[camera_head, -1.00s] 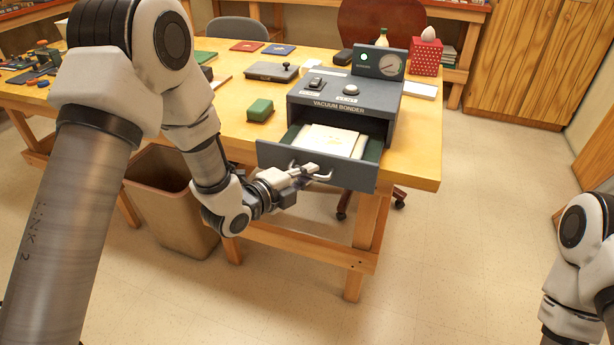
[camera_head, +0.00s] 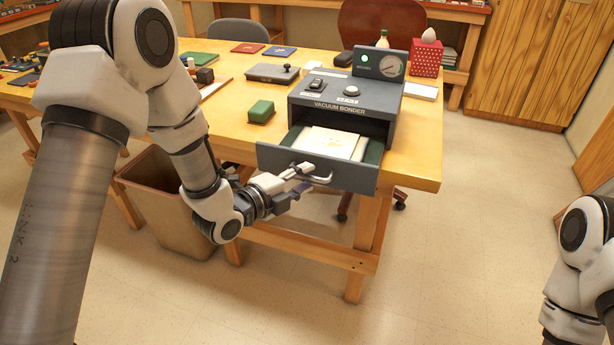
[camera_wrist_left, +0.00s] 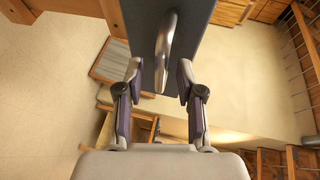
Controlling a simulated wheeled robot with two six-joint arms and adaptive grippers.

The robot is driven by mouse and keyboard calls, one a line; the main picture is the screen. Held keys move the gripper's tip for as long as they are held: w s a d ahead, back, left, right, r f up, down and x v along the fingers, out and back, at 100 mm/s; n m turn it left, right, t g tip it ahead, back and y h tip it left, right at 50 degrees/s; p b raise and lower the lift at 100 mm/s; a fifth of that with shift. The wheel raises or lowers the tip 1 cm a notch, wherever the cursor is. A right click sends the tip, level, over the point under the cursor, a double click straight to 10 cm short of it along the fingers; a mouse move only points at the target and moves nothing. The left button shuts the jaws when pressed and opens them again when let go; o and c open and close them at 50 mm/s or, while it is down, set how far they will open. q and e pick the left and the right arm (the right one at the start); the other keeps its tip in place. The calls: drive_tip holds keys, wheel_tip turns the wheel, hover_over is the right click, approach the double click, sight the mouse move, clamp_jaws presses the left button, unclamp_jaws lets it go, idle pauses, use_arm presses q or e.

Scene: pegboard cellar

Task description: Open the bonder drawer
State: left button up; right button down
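The grey vacuum bonder (camera_head: 345,108) stands at the table's front right corner. Its drawer (camera_head: 352,177) is pulled out over the table's front edge, showing a pale cream pad (camera_head: 328,142) inside. A curved metal handle (camera_head: 322,179) is on the drawer front; it also shows in the left wrist view (camera_wrist_left: 165,52). My left gripper (camera_head: 302,181) is at the handle. In the left wrist view its fingers (camera_wrist_left: 160,78) are spread apart, with the handle's end between them and gaps on both sides. My right gripper is out of frame; only my right arm shows at the right edge.
The wooden table (camera_head: 415,150) carries a green block (camera_head: 261,111), a grey flat case (camera_head: 272,72) and a red dotted box (camera_head: 426,58). A brown bin (camera_head: 160,195) stands below, behind my left arm. The floor in front is clear.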

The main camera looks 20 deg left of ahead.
use_arm(q)
drive_tip(key=v, duration=0.6)
drive_tip(key=shift+w, duration=0.1)
drive_tip(key=s+f+n+g+y+p, duration=0.2)
drive_tip(key=s+f+g+p, duration=0.15)
drive_tip(key=s+f, duration=0.5)
drive_tip(key=s+f+n+g+y+p, duration=0.15)
drive_tip(key=s+f+g, duration=0.3)
drive_tip(key=f, duration=0.65)
drive_tip(key=s+a+f+n+g+y, duration=0.1)
drive_tip(key=s+a+f+n+g, duration=0.1)
drive_tip(key=s+n, duration=0.6)
drive_tip(key=s+a+f+n+g+y+p, duration=0.1)
drive_tip(key=s+a+f+n+g+y, duration=0.1)
drive_tip(key=s+f+n+g, duration=0.2)
drive_tip(key=s+n, duration=0.3)
drive_tip(key=n, duration=0.4)
drive_tip(key=shift+s+f, duration=0.2)
drive_tip(key=shift+s, duration=0.15)
